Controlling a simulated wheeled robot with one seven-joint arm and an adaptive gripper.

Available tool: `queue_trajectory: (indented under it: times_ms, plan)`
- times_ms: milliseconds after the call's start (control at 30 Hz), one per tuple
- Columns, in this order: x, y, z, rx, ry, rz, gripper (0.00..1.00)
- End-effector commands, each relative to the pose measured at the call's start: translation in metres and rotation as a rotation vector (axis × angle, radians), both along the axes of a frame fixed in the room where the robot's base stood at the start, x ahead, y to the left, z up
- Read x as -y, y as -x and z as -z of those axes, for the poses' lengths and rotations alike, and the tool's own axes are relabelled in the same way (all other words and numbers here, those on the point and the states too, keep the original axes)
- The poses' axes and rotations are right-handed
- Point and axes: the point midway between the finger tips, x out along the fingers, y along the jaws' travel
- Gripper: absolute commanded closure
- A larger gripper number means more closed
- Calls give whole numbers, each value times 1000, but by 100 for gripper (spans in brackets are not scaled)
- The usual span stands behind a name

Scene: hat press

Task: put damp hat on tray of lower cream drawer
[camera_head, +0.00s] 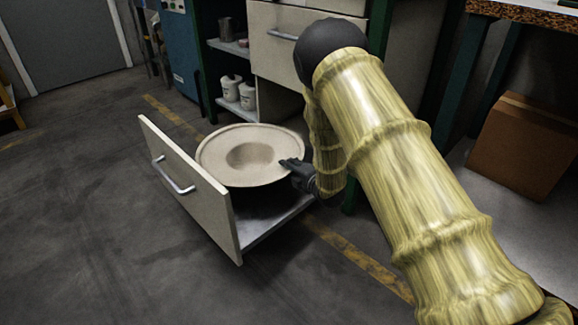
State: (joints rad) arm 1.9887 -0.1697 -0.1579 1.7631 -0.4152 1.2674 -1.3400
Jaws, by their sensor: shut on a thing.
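The lower cream drawer (193,196) is pulled out, with a silver handle on its front. Its grey tray (268,230) shows at the near right corner. The damp hat (215,150) is a round, beige, wide-brimmed shape with a sunken middle, over the open drawer. My gripper (290,166) is shut on the right side of the hat's brim. The hat's underside is hidden, and I cannot tell whether it touches the tray. A dark shadow lies under its near edge.
An upper cream drawer (272,40) is shut above. White canisters (238,92) stand on a shelf to its left. A cardboard box (525,145) sits on the right. The floor at left is clear. My arm covers the right middle.

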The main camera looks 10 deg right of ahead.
Motion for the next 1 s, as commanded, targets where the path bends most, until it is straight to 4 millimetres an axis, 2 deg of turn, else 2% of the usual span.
queue_trajectory:
  times_ms: [333, 367, 500, 833, 1000]
  plan:
    - [0, 0, 1, 0, 0, 0, 100]
    - [0, 0, 1, 0, 0, 0, 83]
    - [0, 0, 1, 0, 0, 0, 58]
    - [0, 1, 2, -1, 0, 0, 58]
    - [6, 12, 0, -3, 1, 1, 58]
